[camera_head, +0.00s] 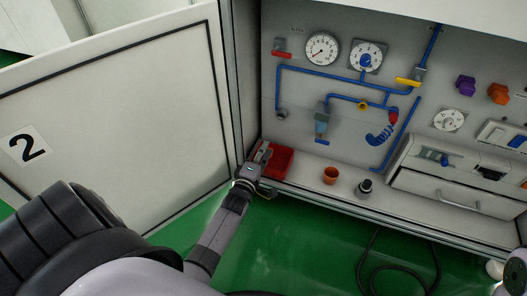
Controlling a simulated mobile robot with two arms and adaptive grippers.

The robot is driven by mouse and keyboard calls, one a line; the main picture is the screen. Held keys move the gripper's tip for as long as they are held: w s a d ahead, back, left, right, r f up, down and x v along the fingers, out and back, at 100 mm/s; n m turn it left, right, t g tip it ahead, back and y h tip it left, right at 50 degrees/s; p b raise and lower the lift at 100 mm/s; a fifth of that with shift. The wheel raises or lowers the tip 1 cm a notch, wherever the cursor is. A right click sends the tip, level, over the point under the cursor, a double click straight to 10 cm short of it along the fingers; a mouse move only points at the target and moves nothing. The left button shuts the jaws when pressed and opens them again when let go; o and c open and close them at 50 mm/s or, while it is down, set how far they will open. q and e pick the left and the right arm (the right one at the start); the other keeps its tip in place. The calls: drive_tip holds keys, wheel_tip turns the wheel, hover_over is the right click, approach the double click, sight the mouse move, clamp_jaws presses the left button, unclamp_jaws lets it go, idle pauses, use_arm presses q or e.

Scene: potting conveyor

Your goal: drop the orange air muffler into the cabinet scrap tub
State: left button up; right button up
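An orange hexagonal part (498,92), which looks like the orange air muffler, sits on the cabinet's back panel at the upper right, beside a purple one (465,86). The red tub (283,164) stands on the cabinet floor at the left front corner. My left gripper (263,152) is at the left side of the tub and hides part of it. Its fingers are small and dark here, so I cannot tell whether they are open or hold anything. My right gripper is not in view; only part of my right arm shows at the lower right edge.
A terracotta pot (330,175) and a small black fitting (364,188) stand on the cabinet floor. A white drawer unit (440,190) is at the right. The open door (130,120), marked 2, flanks my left arm. A black cable (372,268) lies on the green floor.

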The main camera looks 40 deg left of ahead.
use_arm(q)
drive_tip(key=o, duration=0.3)
drive_tip(key=v, duration=1.2)
idle(0.3)
